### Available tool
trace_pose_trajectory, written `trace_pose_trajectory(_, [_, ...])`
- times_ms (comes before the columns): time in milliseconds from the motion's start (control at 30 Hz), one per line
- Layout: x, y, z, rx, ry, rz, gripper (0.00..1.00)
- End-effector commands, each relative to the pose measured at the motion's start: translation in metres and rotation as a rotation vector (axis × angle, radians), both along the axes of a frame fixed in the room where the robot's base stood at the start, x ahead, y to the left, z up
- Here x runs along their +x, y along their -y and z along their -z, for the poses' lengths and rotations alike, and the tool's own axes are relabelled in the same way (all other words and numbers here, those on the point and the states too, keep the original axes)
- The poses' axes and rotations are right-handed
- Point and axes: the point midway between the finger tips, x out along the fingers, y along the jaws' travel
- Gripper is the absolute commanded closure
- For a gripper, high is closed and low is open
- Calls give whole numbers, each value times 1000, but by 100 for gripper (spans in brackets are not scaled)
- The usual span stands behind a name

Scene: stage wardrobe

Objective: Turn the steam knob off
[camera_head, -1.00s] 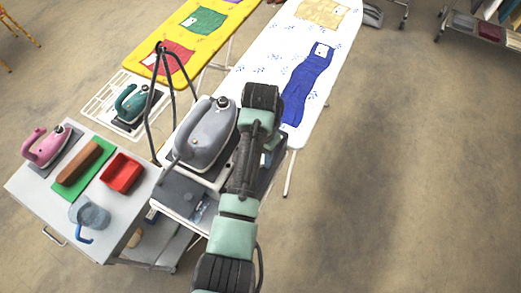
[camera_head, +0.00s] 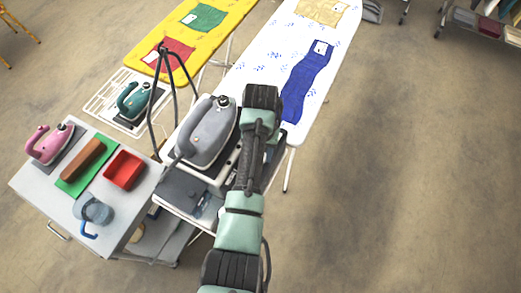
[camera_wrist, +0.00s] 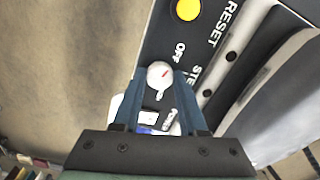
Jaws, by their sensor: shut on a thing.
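In the wrist view a round white steam knob (camera_wrist: 159,75) with a red mark sits on a dark control panel (camera_wrist: 215,64). The red mark slants up and right, roughly towards the printed word OFF. A partly hidden label starting "STE" is right of the knob. My gripper (camera_wrist: 159,80) is shut on the knob, with one blue finger on each side. In the head view my arm reaches to the right side of the grey iron's station (camera_head: 170,190); the knob and fingertips are hidden there by my arm.
A yellow button (camera_wrist: 188,9) marked RESET is near the knob. A grey iron (camera_head: 208,135) rests on top of the station. A white ironing board (camera_head: 270,65) is behind it. A cart (camera_head: 35,190) with a pink iron (camera_head: 48,145) stands left. Open floor lies right.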

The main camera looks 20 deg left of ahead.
Motion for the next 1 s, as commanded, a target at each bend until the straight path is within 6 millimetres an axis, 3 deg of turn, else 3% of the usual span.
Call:
trace_pose_trajectory(200, [1,-1,-1,1,4,-3,100])
trace_pose_trajectory(233, [1,-1,-1,1,4,-3,53])
trace_pose_trajectory(367, [1,-1,-1,0,3,-2,30])
trace_pose_trajectory(767, [1,0,-6,0,3,-1,28])
trace_pose_trajectory(1000, [2,-1,-46,2,10,-1,28])
